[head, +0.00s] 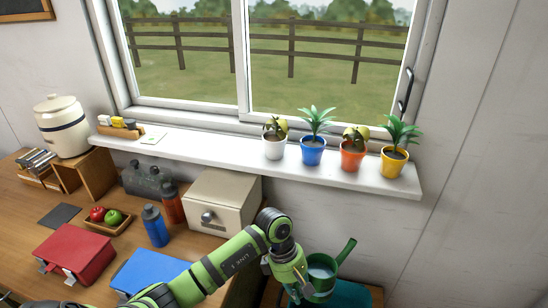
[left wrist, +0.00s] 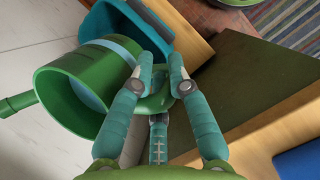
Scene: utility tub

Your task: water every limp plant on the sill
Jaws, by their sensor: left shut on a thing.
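A green watering can (head: 320,286) is at the lower right in the head view, with pale water inside and its spout pointing up right. My left gripper (head: 299,277) is shut on its handle; the left wrist view shows the can (left wrist: 52,98) left of my fingers (left wrist: 160,65). On the sill (head: 225,156), a white pot (head: 274,149) and an orange pot (head: 352,160) hold drooping, yellowish plants. A blue pot (head: 313,156) and a yellow pot (head: 393,166) hold upright green plants. My right gripper is not in view.
A teal tub (head: 362,294) is below and beside the can. The window is behind the sill. Air between can and sill looks clear.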

